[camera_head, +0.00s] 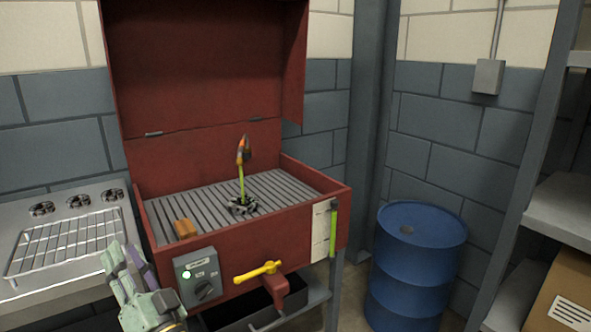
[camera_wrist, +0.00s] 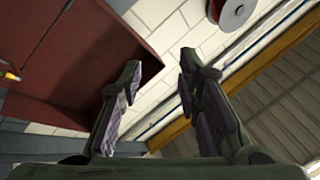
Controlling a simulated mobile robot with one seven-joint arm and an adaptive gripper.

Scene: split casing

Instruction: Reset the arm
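My gripper (camera_head: 128,264) shows at the lower left of the head view, in front of the red tub and beside its grey control box. Its fingers point upward there. In the wrist view my gripper (camera_wrist: 160,70) has its two fingers spread apart with nothing between them. The wrist camera looks toward the upper wall and the ceiling, with part of a red panel at the left.
The red tub (camera_head: 310,220) has its lid raised. A green hose with an orange tip (camera_head: 243,155) and a brown block (camera_head: 185,228) are on its slatted grate. A wire rack (camera_head: 65,245) is left, a blue drum (camera_head: 418,265) right, then shelves (camera_head: 565,205).

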